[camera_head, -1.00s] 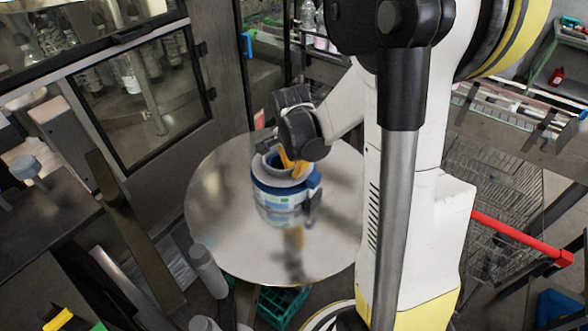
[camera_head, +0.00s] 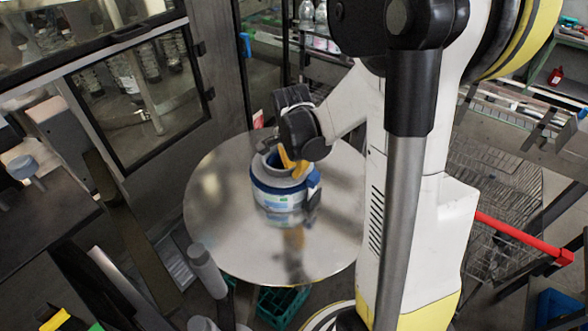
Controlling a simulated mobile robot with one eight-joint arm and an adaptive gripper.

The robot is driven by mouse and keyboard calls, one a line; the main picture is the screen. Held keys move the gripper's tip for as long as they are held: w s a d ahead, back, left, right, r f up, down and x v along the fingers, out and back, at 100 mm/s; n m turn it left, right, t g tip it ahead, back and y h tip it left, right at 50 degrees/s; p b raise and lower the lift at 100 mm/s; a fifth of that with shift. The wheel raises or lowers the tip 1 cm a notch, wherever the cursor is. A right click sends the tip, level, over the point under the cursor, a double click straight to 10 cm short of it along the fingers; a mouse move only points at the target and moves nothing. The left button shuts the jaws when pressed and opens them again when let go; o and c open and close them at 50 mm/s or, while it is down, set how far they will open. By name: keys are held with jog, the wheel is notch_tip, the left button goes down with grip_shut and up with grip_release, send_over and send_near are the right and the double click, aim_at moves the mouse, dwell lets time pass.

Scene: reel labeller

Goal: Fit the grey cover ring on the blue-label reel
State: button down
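The blue-label reel (camera_head: 280,203) stands on a round shiny metal table, with a white, blue and green label around its side and a blue band above. The grey cover ring (camera_head: 271,176) is at the top of the reel, roughly over its middle. Whether it is fully seated or slightly raised cannot be told from this view. My gripper (camera_head: 292,163) comes down from the back right. Its orange fingers straddle the ring's right side, one toward the inside and one outside, and look shut on its wall. The far side of the ring is partly hidden by the gripper.
The round table (camera_head: 225,245) is otherwise bare around the reel. A blue piece (camera_head: 314,178) projects at the reel's right side. A machine cabinet with a glass door (camera_head: 150,95) stands behind left. A grey post (camera_head: 203,268) rises at the table's front left; a green crate (camera_head: 283,305) is below.

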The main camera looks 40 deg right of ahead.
jog(key=shift+f, duration=0.25)
jog(key=shift+w+d+r, duration=0.1)
jog(key=shift+w+r, duration=0.05)
jog(key=shift+r, duration=0.2)
jog(key=shift+f, duration=0.1)
jog(key=shift+f+b, duration=0.3)
jog(key=shift+b, duration=0.2)
jog(key=shift+r, duration=0.1)
jog(key=shift+a+r, duration=0.2)
jog(key=shift+r, duration=0.1)
jog(key=shift+f, duration=0.1)
